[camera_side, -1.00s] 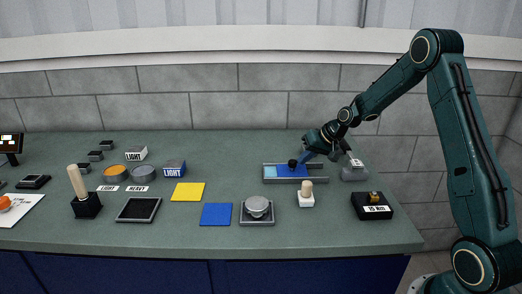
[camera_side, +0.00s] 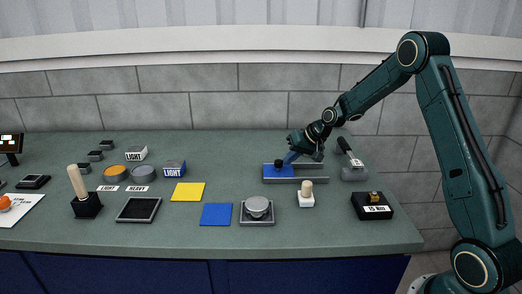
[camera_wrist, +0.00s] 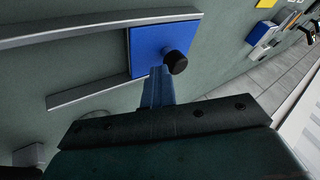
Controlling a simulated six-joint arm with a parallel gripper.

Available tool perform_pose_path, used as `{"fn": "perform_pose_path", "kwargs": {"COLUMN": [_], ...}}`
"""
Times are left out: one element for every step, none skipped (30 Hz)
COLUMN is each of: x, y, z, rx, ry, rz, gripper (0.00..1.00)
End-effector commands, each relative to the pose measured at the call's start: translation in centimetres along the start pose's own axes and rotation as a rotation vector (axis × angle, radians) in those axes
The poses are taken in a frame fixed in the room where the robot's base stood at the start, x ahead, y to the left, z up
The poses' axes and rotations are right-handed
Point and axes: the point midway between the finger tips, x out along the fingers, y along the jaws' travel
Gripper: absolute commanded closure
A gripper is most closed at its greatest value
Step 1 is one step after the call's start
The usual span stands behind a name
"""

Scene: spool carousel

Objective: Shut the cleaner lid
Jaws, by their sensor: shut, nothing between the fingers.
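The cleaner lid (camera_side: 287,172) is a flat blue plate with a black knob (camera_side: 278,163). It sits at the left end of grey rails (camera_side: 310,181), and no light-blue area shows there. In the wrist view the lid (camera_wrist: 146,48) lies between the two rails (camera_wrist: 95,97), with the knob (camera_wrist: 176,63) near one edge. My gripper (camera_side: 290,158) is shut and empty, low at the right side of the knob. In the wrist view its blue fingers (camera_wrist: 158,88) reach the lid's edge beside the knob. I cannot tell whether they touch.
A grey block with a dark handle (camera_side: 355,173) and a black box marked 15 min (camera_side: 373,207) stand to the right. Blue (camera_side: 216,214) and yellow (camera_side: 188,192) mats lie left.

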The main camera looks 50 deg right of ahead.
Motion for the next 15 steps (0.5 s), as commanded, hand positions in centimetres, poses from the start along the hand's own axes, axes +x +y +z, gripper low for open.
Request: {"fn": "perform_pose_path", "kwargs": {"x": [-0.3, -0.4, -0.7, -0.8, -1.0, -1.3, -1.6, -1.8, -2.3, -2.9, -3.4, -4.0, -4.5, -5.0, -5.6], "y": [0.4, 0.7, 1.1, 1.5, 1.9, 2.4, 2.9, 3.3, 3.4, 3.3, 3.3, 3.3, 3.3, 3.3, 3.3], "z": [-0.1, -0.1, 0.0, 0.0, 0.0, 0.0, 0.0, 0.0, -0.1, -0.1, -0.1, -0.1, -0.1, -0.1, -0.1], "rx": [0.001, 0.001, 0.003, 0.004, 0.006, 0.007, 0.007, 0.007, 0.006, 0.005, 0.005, 0.005, 0.005, 0.006, 0.006], "ry": [0.002, 0.002, 0.002, 0.002, 0.002, 0.002, 0.002, 0.002, 0.003, 0.004, 0.004, 0.004, 0.004, 0.003, 0.003], "rz": [0.001, 0.002, 0.004, 0.006, 0.007, 0.008, 0.009, 0.009, 0.009, 0.009, 0.010, 0.011, 0.011, 0.011, 0.011], "gripper": [1.00, 1.00, 1.00, 1.00, 1.00, 1.00, 1.00, 1.00, 1.00, 1.00, 1.00, 1.00, 1.00, 1.00, 1.00]}}
